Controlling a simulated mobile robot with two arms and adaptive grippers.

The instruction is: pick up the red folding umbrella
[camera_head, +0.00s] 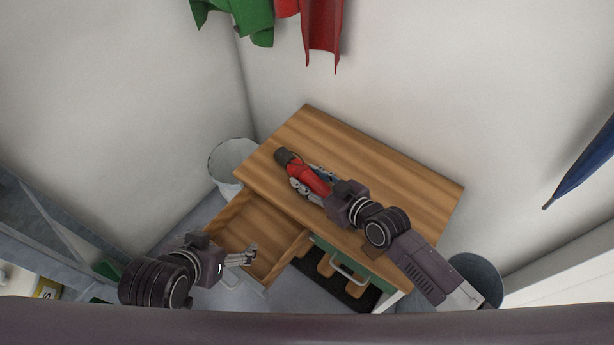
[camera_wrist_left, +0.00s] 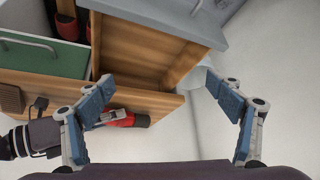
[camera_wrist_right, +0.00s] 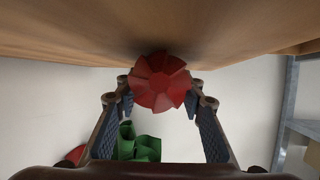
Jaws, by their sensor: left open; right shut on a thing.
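The red folding umbrella (camera_head: 307,175) has a dark end and lies over the top of the wooden desk (camera_head: 405,182), near its left end. My right gripper (camera_head: 308,184) is shut on it. In the right wrist view the umbrella's pleated red end (camera_wrist_right: 162,82) points at the camera between the fingers, close to the wood; I cannot tell whether it touches. The umbrella also shows in the left wrist view (camera_wrist_left: 125,119), beside my right gripper. My left gripper (camera_head: 250,256) is open and empty by the pulled-out drawer (camera_head: 258,238).
The pulled-out drawer looks empty. A green drawer front (camera_head: 350,262) is beside it. A pale bin (camera_head: 228,158) stands left of the desk, a dark bin (camera_head: 482,277) right. A metal shelf (camera_head: 45,235) is at the left. A blue umbrella (camera_head: 585,165) hangs at the right.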

